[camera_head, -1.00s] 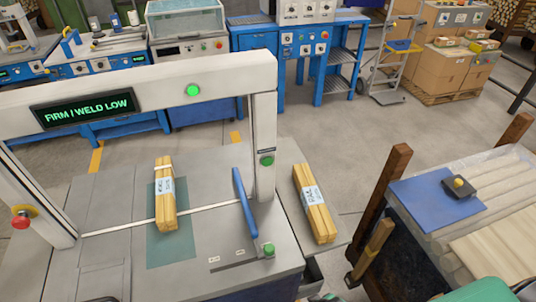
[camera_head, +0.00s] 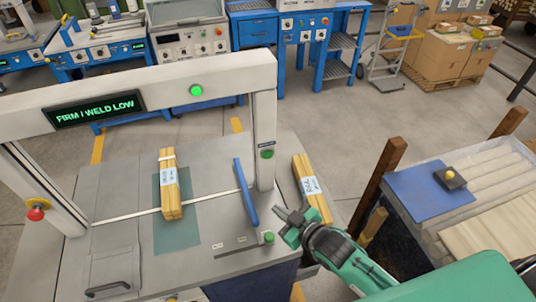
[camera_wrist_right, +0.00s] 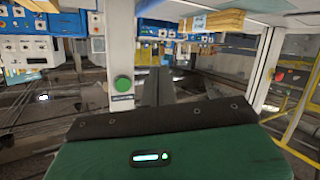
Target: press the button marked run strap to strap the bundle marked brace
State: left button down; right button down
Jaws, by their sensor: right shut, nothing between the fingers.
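A bundle of yellow wood strips (camera_head: 170,185) lies across the strapping machine's table (camera_head: 215,190) under its arch, with a white band near its far end. A second bundle (camera_head: 312,188) lies on the side shelf at right. Their label words are too small to read surely. A green button (camera_head: 267,153) sits on the arch's right post under a dark label; it also shows in the right wrist view (camera_wrist_right: 123,84). Another green button (camera_head: 268,237) is at the table's front right corner. My right gripper (camera_head: 281,212) is shut and empty, apart from both buttons. My left gripper is out of view.
A red knob (camera_head: 37,213) is on the left post. The display (camera_head: 94,109) reads "FIRM / WELD LOW". A wooden-posted rack (camera_head: 385,165) with a blue sheet (camera_head: 430,190) stands at right.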

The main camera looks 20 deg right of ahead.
aim_at(268, 154)
jog(key=w+d+r+n+t+y, duration=0.2)
jog(key=n+y, duration=0.4)
jog(key=y, duration=0.3)
jog(key=shift+w+d+r+n, duration=0.2)
jog(key=shift+w+r+n, duration=0.2)
jog(key=shift+w+r, duration=0.65)
jog(key=shift+s+r, duration=0.1)
jog(key=shift+r, duration=0.05)
jog(key=w+b, duration=0.4)
jog(key=w, duration=0.4)
jog(key=shift+w+a, duration=0.2)
jog(key=shift+w, duration=0.1)
jog(key=shift+w, duration=0.1)
dwell(0.8)
jog(key=shift+w, duration=0.35)
